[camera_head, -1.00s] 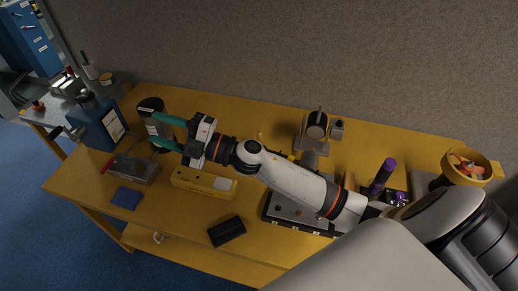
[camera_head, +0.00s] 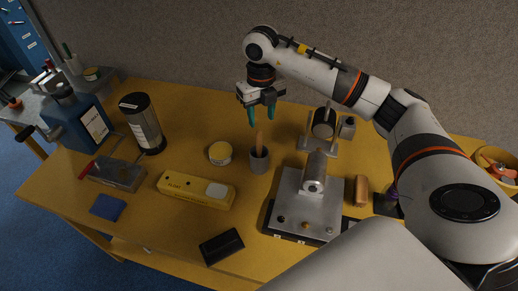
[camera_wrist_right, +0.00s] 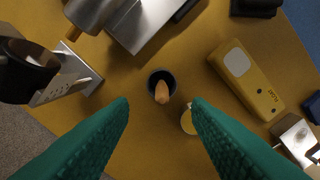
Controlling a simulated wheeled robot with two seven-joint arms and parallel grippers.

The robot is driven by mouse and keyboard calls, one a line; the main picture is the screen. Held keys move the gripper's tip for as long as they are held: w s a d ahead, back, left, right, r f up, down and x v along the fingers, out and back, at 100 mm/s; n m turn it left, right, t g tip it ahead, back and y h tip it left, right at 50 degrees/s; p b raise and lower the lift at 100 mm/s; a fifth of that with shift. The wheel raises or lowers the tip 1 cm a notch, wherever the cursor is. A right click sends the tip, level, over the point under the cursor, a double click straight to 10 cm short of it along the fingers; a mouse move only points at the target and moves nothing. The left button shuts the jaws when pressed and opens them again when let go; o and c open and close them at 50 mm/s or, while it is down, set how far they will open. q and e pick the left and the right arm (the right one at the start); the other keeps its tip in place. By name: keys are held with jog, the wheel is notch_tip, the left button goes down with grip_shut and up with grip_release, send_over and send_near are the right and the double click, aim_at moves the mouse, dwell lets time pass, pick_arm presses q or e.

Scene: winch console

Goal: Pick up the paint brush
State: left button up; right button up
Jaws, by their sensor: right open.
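A wooden handle, apparently the paint brush (camera_head: 259,141), stands upright in a small grey cup (camera_head: 259,161) near the middle of the bench. Its lower end is hidden inside the cup. My right gripper (camera_head: 261,118) is open and empty, pointing down above the handle with its teal fingers apart. In the right wrist view the brush handle (camera_wrist_right: 162,93) shows end-on in the dark cup (camera_wrist_right: 155,77), between and beyond the two fingertips (camera_wrist_right: 160,104). No contact with it is visible. My left gripper is not in view.
A yellow-lidded tin (camera_head: 220,153) stands just left of the cup. A yellow control box (camera_head: 195,190) lies in front. A metal winch block (camera_head: 310,200) is to the right, with a clamp-like stand (camera_head: 318,140) behind it. A dark canister (camera_head: 143,122) stands left.

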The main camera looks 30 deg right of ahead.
aim_at(260, 132)
notch_tip(260, 132, down, 4)
jog(key=shift+r, duration=0.25)
jog(key=shift+w+a+f+p, duration=0.1)
jog(key=shift+w+f+p, duration=0.05)
jog(key=shift+f+p, duration=0.4)
jog(key=f, duration=0.2)
jog(key=f+p, duration=0.1)
jog(key=shift+w+f, duration=0.2)
jog(key=shift+f, duration=0.5)
jog(key=shift+c, duration=0.5)
grip_shut()
